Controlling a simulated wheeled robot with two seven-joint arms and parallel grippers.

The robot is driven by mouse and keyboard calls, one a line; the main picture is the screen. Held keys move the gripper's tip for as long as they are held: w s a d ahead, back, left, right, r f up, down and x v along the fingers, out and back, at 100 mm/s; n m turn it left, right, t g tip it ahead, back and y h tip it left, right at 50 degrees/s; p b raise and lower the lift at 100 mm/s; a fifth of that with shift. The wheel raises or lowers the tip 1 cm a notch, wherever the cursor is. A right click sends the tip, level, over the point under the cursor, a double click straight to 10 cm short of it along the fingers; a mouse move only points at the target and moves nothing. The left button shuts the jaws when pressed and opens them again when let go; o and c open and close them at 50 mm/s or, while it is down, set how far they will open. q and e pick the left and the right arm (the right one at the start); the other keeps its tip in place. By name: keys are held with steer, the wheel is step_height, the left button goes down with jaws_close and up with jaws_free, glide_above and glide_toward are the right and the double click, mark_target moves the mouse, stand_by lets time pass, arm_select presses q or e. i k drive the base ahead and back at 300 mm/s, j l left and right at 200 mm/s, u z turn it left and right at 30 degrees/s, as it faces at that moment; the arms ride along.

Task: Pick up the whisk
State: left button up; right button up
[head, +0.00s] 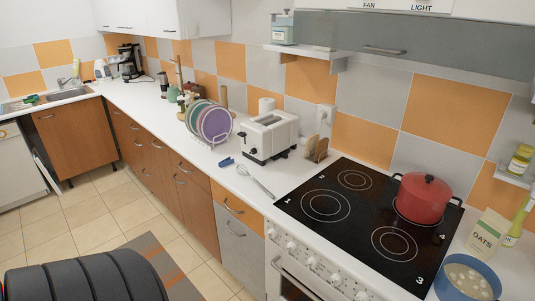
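The whisk (256,181) lies on the white counter, in front of the white toaster and left of the black stove top. It looks like a grey wire whisk lying flat, with one end close to the counter's front edge. Nothing covers it. Neither of my grippers shows in the head view.
A white toaster (269,136) stands behind the whisk, and a small blue object (226,162) lies left of it. A rack of plates (209,122) stands farther left. A red pot (421,197) sits on the stove (352,216) at right. The floor before the drawers is mostly clear.

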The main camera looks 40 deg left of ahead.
mark_target(270, 195)
steer(key=u, duration=1.6)
